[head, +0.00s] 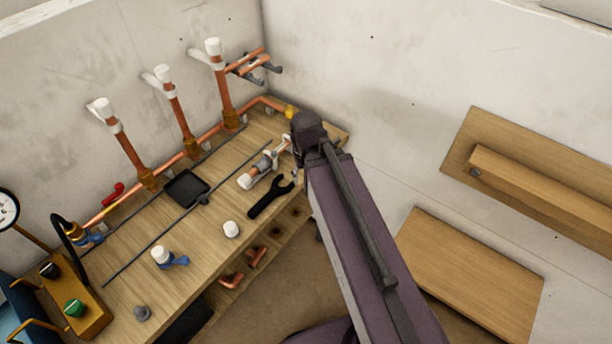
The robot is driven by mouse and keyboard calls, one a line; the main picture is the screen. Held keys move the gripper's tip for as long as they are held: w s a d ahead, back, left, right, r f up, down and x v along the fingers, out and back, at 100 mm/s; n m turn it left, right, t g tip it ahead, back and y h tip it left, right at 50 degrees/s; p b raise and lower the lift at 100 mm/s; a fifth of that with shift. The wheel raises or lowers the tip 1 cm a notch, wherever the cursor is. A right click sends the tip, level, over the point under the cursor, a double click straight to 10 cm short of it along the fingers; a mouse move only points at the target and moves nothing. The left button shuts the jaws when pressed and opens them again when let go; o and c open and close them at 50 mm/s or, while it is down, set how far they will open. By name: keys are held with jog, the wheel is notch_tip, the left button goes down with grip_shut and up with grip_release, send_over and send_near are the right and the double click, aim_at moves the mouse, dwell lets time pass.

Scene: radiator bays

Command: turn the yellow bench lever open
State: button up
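A small yellow piece (290,112) shows at the far right end of the copper pipe along the back of the wooden bench (215,205). It is the only yellow part I see that could be the bench lever. It is too small to tell which way it is turned. The dark end of my arm is just right of it in the picture and may cover part of it. I cannot make out my gripper; it seems hidden behind my own arm.
Upright copper pipes with white caps (213,47) rise along the bench's back. A black wrench (270,197), a white-and-copper fitting (262,168), a black tray (186,187) and a blue-handled valve (163,256) lie on the bench. Wooden panels (470,275) are at right.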

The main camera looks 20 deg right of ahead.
notch_tip(320, 180, up, 14)
jog(key=n+p, duration=0.6)
jog(key=p, duration=0.8)
send_over(289, 112)
jog(key=shift+f, duration=0.1)
notch_tip(289, 112, down, 14)
jog(key=b, duration=1.3)
jog(key=shift+r+b, duration=0.25)
jog(key=shift+b, duration=0.1)
grip_shut()
